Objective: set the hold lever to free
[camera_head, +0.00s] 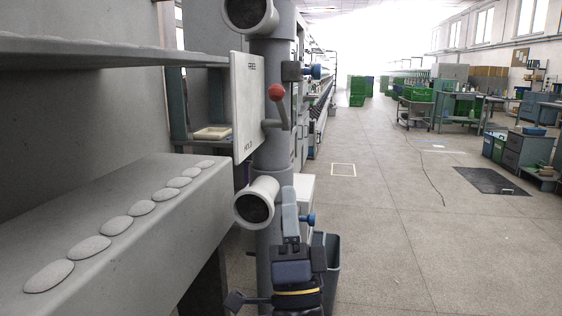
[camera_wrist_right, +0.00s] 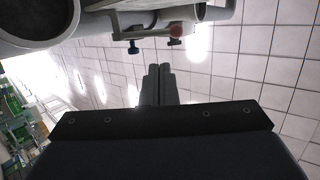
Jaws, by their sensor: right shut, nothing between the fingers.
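The hold lever has a red ball knob (camera_head: 276,91) on a grey arm. It sits at the right edge of a pale plate (camera_head: 247,108) lettered FREE at the top and HOLD lower down. The knob stands above the pivot, on the FREE side. My right gripper (camera_head: 289,192) is shut and empty, pointing up, below the lever and apart from it. My left gripper is not in view.
A grey post (camera_head: 272,155) carries the plate and two open pipe ends, the lower one (camera_head: 257,203) close left of my right gripper. Blue knobs (camera_head: 313,72) stick out right. A grey ledge with oval pads (camera_head: 120,225) fills the left.

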